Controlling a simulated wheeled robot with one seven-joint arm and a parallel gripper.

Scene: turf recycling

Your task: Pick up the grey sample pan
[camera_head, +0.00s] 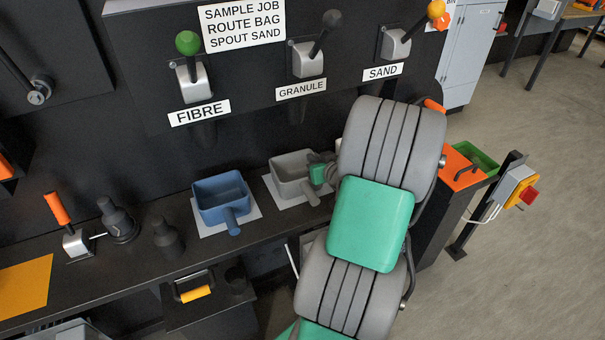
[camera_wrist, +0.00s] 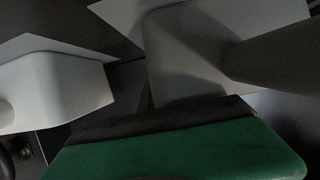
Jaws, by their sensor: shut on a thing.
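The grey sample pan (camera_head: 288,178) is upright at its white square mat (camera_head: 272,190) on the dark bench, below the GRANULE lever. My gripper (camera_head: 321,172) is at the pan's right side and shut on it. My arm covers part of the fingers, so the exact grip is hard to see. I cannot tell whether the pan touches the mat or is slightly above it. In the wrist view a green part of my gripper fills the bottom, with pale grey surfaces close beyond it; which of these belong to the pan is unclear.
A blue pan (camera_head: 222,198) stands on its own white mat just left. Dark fittings and an orange-handled lever (camera_head: 57,210) stand further left on the bench. The dark panel with FIBRE, GRANULE and SAND levers rises behind. A green tray (camera_head: 478,157) is at the right.

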